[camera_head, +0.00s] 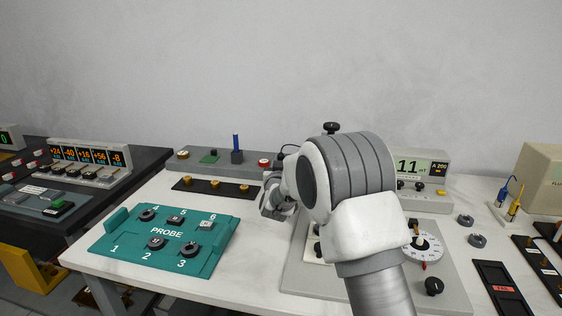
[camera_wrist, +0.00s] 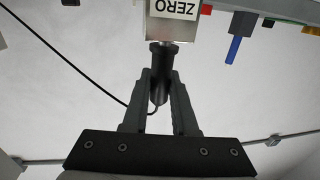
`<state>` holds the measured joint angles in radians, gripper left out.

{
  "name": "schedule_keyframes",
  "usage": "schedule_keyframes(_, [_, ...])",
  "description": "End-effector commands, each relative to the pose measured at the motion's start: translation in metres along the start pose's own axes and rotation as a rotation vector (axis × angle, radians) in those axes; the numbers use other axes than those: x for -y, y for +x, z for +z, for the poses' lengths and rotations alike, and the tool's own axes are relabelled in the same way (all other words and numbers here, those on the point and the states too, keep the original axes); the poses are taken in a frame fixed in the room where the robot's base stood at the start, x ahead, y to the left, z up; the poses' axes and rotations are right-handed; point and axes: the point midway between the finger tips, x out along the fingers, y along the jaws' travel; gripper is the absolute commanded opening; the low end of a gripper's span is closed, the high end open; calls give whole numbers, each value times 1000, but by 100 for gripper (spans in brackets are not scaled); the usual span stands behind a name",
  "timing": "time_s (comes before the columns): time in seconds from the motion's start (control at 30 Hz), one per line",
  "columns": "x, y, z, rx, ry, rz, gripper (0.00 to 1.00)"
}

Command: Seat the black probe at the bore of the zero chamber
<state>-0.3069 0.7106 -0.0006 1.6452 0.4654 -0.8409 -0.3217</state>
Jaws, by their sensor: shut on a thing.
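In the wrist view my gripper (camera_wrist: 162,80) is shut on the black probe (camera_wrist: 160,90), with one finger on each side of it. The probe's wide dark end meets, or nearly meets, the face of the metal zero chamber (camera_wrist: 155,30), whose ZERO label reads upside down. I cannot tell whether it touches or sits inside the bore; the bore itself is hidden. A thin black cable runs from the probe off to the left. In the head view my gripper (camera_head: 274,202) shows left of my arm, which hides the probe and the chamber.
A teal probe tray (camera_head: 120,246) with several dark and grey pieces lies at the left on the white table. A blue upright piece (camera_head: 236,142) and a red button (camera_head: 264,162) stand at the back. A dial (camera_head: 426,247) and a display box (camera_head: 422,165) are at the right.

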Motion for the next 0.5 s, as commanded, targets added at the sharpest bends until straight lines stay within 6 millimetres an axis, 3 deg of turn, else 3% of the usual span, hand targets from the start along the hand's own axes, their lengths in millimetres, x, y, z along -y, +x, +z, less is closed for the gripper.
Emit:
schedule_keyframes(0.4, [0,0,5,0,0,0,0])
schedule_keyframes(0.43, [0,0,5,0,0,0,28])
schedule_keyframes(0.5, [0,0,5,0,0,0,40])
